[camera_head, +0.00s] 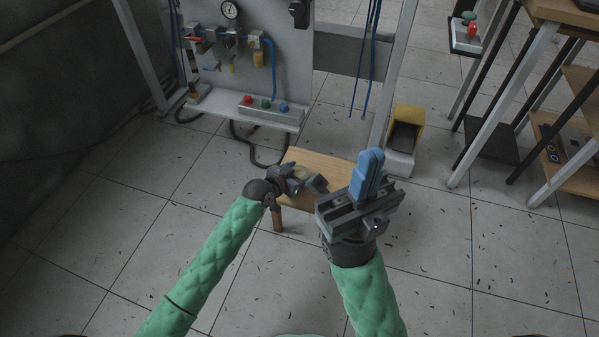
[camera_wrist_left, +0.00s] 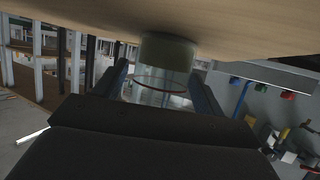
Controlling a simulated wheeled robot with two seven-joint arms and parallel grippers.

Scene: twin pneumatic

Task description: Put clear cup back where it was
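The clear cup (camera_wrist_left: 160,80) stands against the wooden top of a small stool (camera_head: 325,163), with a yellowish band or contents at its base. The left wrist view shows it upside down, with the wood above. In the head view the cup (camera_head: 301,173) is a small pale round shape, partly hidden by my left gripper. My left gripper (camera_head: 308,178) is low at the stool's left side, its two fingers on either side of the cup. A small gap shows beside one finger, so it looks open. My right gripper (camera_head: 370,160) points up, its blue fingers together, empty.
A grey panel (camera_head: 285,70) with a gauge and blue hoses stands behind. A button box (camera_head: 264,106) sits on its ledge. A shelf rack (camera_head: 540,110) is at the far right.

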